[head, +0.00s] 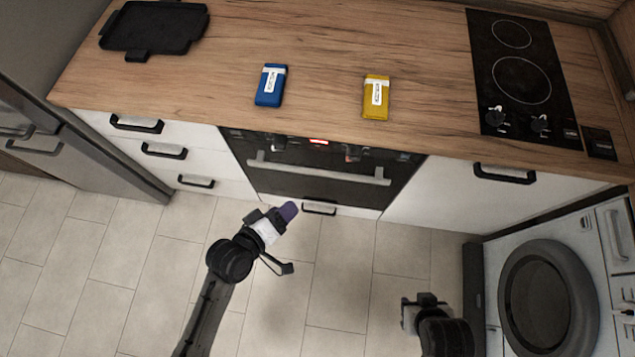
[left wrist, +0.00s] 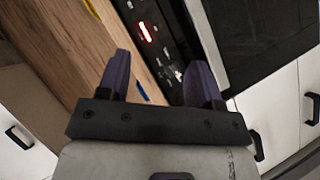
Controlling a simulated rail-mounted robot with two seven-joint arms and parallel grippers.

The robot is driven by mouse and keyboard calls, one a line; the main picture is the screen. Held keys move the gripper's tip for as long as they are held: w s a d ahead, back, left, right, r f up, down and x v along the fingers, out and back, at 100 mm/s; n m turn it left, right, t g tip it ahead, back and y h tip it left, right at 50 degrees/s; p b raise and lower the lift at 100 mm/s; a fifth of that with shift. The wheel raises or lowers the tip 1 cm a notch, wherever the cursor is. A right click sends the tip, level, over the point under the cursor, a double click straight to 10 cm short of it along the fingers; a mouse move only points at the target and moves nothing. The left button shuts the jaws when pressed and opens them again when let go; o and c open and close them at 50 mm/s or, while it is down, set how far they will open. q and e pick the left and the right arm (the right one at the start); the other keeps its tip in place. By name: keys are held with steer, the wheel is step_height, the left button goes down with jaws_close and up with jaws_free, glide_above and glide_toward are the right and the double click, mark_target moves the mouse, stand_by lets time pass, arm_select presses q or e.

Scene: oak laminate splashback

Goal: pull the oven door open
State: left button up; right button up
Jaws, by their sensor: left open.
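The oven door (head: 325,187) is dark glass and looks shut under the worktop. Its long pale bar handle (head: 318,173) runs across the top of the door. My left gripper (head: 288,211) is open and empty, in front of the door and apart from the handle. In the left wrist view its two purple fingers (left wrist: 160,80) stand apart, with the handle (left wrist: 205,45) beyond the right finger and the control panel (left wrist: 150,35) with a red display between them. My right gripper (head: 420,302) is low at the right, away from the oven; its fingers are not clear.
White drawers (head: 165,150) with black handles stand left of the oven, and a white cabinet (head: 440,195) stands right. A front-loading washer (head: 545,295) is at the lower right. The worktop (head: 325,60) holds blue and yellow packets, a black tray and a hob. The tiled floor is clear.

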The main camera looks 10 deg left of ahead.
mark_target(317, 174)
arm_select(q)
steer(key=w+f+n+t+b, duration=0.2)
steer(key=w+f+n+b, duration=0.1)
steer(key=f+b, duration=0.4)
steer(key=w+f+n+t+b, duration=0.2)
steer(key=f+n+t+b, duration=0.1)
steer(key=f+b, duration=0.45)
steer(key=shift+n, duration=0.6)
steer(key=b+x, duration=0.3)
steer(key=x, duration=0.3)
steer(key=b+x, duration=0.2)
steer(key=x, duration=0.4)
steer(key=shift+w+d+f+b, duration=0.25)
steer(key=shift+d+b, duration=0.05)
steer(key=shift+b, duration=0.1)
steer(key=shift+x, duration=0.9)
steer(key=shift+r, duration=0.1)
steer(key=c, duration=0.6)
jaws_close()
steer(key=shift+s+b, duration=0.1)
steer(key=shift+b, duration=0.2)
